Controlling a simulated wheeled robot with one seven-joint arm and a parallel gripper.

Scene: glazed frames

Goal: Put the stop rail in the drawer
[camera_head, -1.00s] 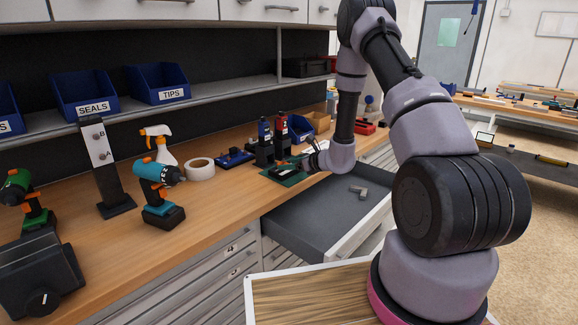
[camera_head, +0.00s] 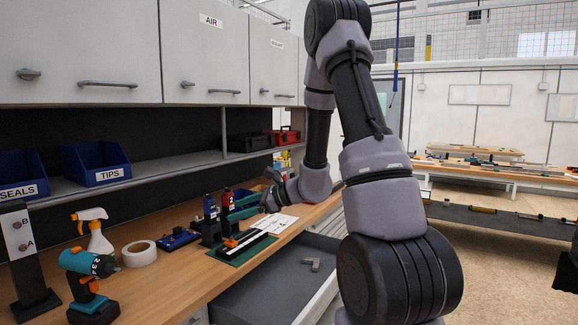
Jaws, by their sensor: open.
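The open drawer (camera_head: 262,293) sticks out below the worktop. A small grey L-shaped metal piece (camera_head: 312,264) lies on its floor. A long dark bar (camera_head: 241,244) with an orange part lies on a green mat (camera_head: 222,252) at the worktop's front edge, above the drawer. It may be the stop rail, but I cannot tell for sure. My gripper (camera_head: 270,194) is open, over the worktop just behind the bar and apart from it. Its fingers are small and partly hidden by my wrist.
A white sheet (camera_head: 277,223) lies beside the mat. Two upright holders with a blue (camera_head: 210,206) and a red top (camera_head: 228,200) stand behind it. A tape roll (camera_head: 139,253), spray bottle (camera_head: 95,232) and drill (camera_head: 90,283) are to the left. Wall cabinets (camera_head: 205,50) hang above.

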